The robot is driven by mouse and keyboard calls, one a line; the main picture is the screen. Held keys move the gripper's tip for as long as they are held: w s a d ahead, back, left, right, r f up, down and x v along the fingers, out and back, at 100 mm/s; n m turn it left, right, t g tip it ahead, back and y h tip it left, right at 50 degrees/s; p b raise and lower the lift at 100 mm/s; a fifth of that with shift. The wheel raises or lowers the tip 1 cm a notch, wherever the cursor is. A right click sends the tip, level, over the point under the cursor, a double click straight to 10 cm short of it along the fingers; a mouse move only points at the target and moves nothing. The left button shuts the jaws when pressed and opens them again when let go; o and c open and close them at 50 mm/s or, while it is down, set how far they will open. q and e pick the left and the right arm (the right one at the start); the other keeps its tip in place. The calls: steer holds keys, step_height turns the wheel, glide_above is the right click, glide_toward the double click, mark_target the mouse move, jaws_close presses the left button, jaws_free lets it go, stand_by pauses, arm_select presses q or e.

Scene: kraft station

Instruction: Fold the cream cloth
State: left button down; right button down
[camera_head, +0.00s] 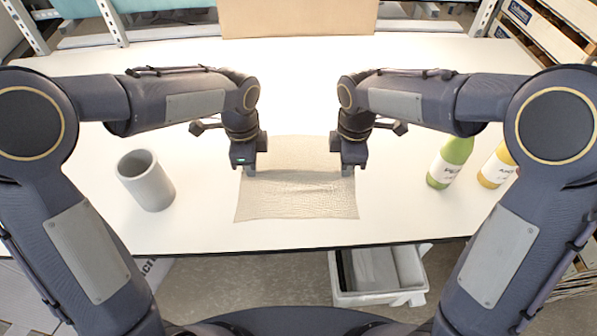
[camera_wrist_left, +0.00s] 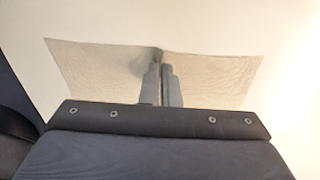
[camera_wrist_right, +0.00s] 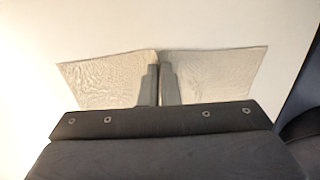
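The cream cloth (camera_head: 297,200) lies on the white table in front of me, roughly square, with slight wrinkles running between the grippers. My left gripper (camera_head: 249,172) is at its left edge and my right gripper (camera_head: 348,172) at its right edge, both pointing down. In the left wrist view, the fingers (camera_wrist_left: 161,68) are close together with the cloth (camera_wrist_left: 95,65) drawn in at their tips. In the right wrist view, the fingers (camera_wrist_right: 159,72) are likewise shut on the cloth (camera_wrist_right: 215,72). The fingers hide the pinched parts.
A grey cylindrical cup (camera_head: 147,182) stands left of the cloth. A green bottle (camera_head: 447,165) and a yellow bottle (camera_head: 493,168) stand to the right. A cardboard panel (camera_head: 297,18) is at the back. A grey bin (camera_head: 378,275) sits below the table's front edge. Table around the cloth is clear.

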arm_select(q)
steer(key=shift+r, duration=0.1)
stand_by(0.3)
